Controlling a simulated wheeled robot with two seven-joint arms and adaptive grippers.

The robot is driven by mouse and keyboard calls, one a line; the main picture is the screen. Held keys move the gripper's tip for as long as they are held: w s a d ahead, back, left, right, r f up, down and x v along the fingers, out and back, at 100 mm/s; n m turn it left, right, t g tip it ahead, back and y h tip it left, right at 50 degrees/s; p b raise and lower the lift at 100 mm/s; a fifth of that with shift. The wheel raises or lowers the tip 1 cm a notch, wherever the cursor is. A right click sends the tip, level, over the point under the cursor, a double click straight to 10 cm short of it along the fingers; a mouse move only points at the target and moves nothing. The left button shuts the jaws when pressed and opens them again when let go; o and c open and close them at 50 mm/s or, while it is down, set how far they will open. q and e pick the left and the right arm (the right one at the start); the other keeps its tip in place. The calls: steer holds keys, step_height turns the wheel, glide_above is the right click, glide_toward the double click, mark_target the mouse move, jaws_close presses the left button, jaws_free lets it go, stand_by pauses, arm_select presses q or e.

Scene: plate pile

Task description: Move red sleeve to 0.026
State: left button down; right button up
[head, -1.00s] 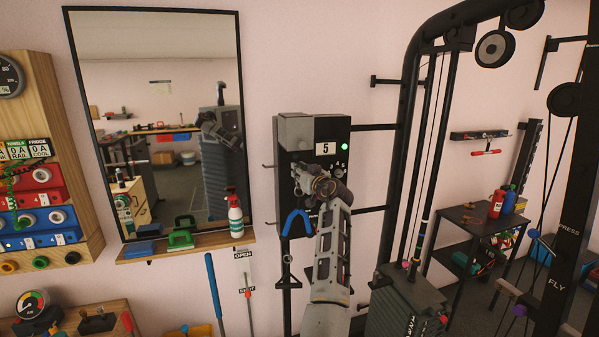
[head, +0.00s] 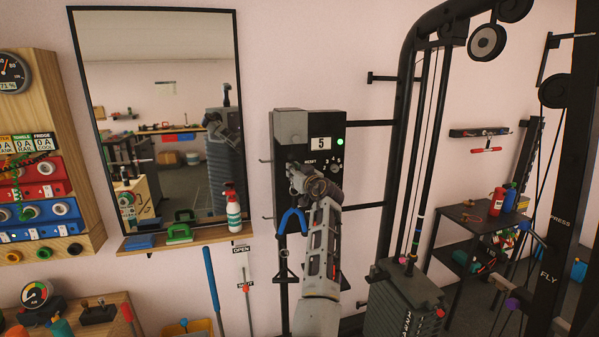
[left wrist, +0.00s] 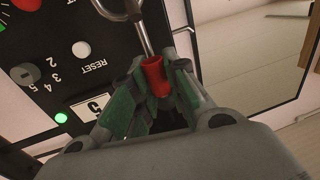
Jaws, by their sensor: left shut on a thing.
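A small red sleeve (left wrist: 156,77) shows in the left wrist view, at the end of a bright metal rod or loop (left wrist: 147,42). My left gripper (left wrist: 157,70) is shut on it, with its green-padded fingers on both sides. In the head view my left gripper (head: 297,178) is in front of the black and grey wall box (head: 292,140), which hides the sleeve there. The box display (head: 321,143) reads 5 and a green light (head: 340,141) is lit. No scale for the sleeve is readable. My right gripper is not in view.
A blue forked hook (head: 292,220) hangs just below the gripper. A mirror (head: 165,110) and a wooden shelf (head: 190,240) with a spray bottle (head: 233,208) are to the left. A black frame with a weight stack (head: 405,300) stands close on the right.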

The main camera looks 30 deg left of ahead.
arm_select(q)
steer(key=shift+w+d+f, duration=0.1)
steer(key=shift+a+f, duration=0.1)
steer(key=shift+a, duration=0.15)
steer(key=shift+s+a+f, duration=0.15)
steer(key=shift+s+f, duration=0.05)
steer(key=shift+f, duration=0.05)
steer(key=shift+w+d+b, duration=0.1)
steer(key=shift+d+b, duration=0.2)
steer(key=shift+w+d, duration=0.15)
steer(key=shift+d, duration=0.05)
steer(key=shift+a, duration=0.2)
steer(key=c, duration=1.6)
jaws_free()
steer(key=shift+o, duration=1.2)
steer(key=shift+r, duration=0.15)
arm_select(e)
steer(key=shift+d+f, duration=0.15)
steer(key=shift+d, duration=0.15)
arm_select(q)
steer(key=shift+d+r, duration=0.1)
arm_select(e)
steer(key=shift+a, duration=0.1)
